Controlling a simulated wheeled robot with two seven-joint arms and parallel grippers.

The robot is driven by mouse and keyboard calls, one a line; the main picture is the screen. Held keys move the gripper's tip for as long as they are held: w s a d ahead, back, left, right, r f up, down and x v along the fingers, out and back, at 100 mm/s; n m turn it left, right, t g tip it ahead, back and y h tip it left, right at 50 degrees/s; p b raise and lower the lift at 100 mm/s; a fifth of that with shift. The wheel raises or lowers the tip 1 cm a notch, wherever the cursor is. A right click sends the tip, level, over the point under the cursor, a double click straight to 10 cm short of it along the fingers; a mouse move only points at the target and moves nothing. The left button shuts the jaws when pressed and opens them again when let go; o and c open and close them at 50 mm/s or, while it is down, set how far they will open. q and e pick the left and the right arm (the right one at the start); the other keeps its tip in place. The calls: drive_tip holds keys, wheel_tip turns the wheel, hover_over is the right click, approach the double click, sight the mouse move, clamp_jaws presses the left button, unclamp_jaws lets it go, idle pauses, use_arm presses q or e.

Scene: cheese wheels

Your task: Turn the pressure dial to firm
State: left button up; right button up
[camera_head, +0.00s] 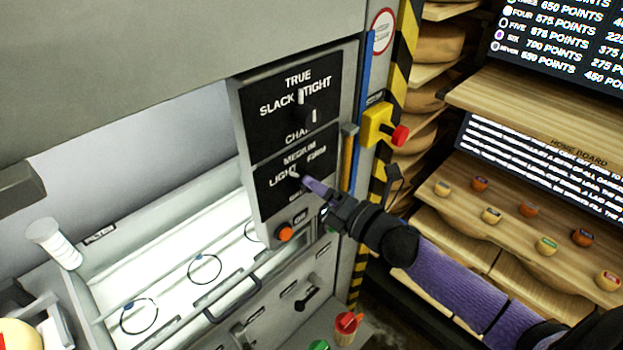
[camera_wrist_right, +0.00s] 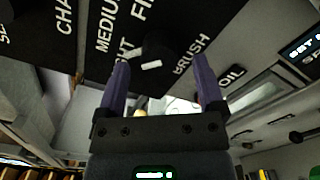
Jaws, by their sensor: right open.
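The pressure dial (camera_head: 294,174) is a dark knob on the lower black panel, lettered LIGHT, MEDIUM and FIRM. My right gripper (camera_head: 312,187) reaches it from the right, partly covering the dial and its lettering. In the right wrist view, the dial (camera_wrist_right: 152,62) is dark with a white mark, ahead of and between the two spread purple fingers of my right gripper (camera_wrist_right: 160,75). The jaws are open. I cannot tell whether a finger touches the dial, or which word its mark points at. My left gripper is not in view.
Above is another dial (camera_head: 304,110) lettered SLACK and TIGHT. An orange button (camera_head: 285,233) sits below the panel. A yellow box with a red button (camera_head: 400,136) and shelves of cheese wheels (camera_head: 440,43) stand right. A lit tray (camera_head: 180,280) lies lower left.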

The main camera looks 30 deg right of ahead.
drive_tip(key=shift+x, duration=1.35)
drive_tip(key=shift+s, duration=0.1)
clamp_jaws()
